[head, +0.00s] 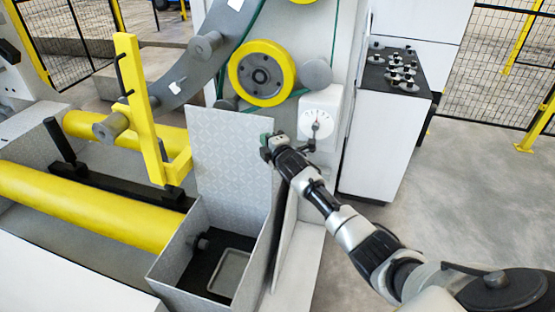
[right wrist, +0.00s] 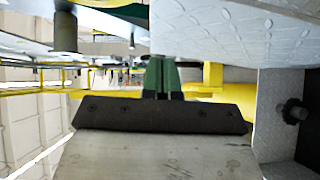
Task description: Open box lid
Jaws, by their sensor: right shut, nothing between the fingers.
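The box (head: 255,262) is a grey metal bin at the lower middle of the head view. Its diamond-patterned lid (head: 232,150) stands upright at the back, so the inside is open to view. My right gripper (head: 266,146) is shut and empty, by the lid's right edge near the top. I cannot tell whether it touches the lid. In the right wrist view the green fingertips (right wrist: 161,75) are together, with a patterned panel (right wrist: 240,25) above right. My left gripper is not in view.
Inside the box lie a grey tray (head: 230,272) and a small dark knob (head: 202,243). Yellow rollers (head: 75,208) and a yellow post (head: 142,110) stand left. A machine with a dial (head: 316,124) is behind; a cabinet (head: 375,145) stands right. Floor at far right is clear.

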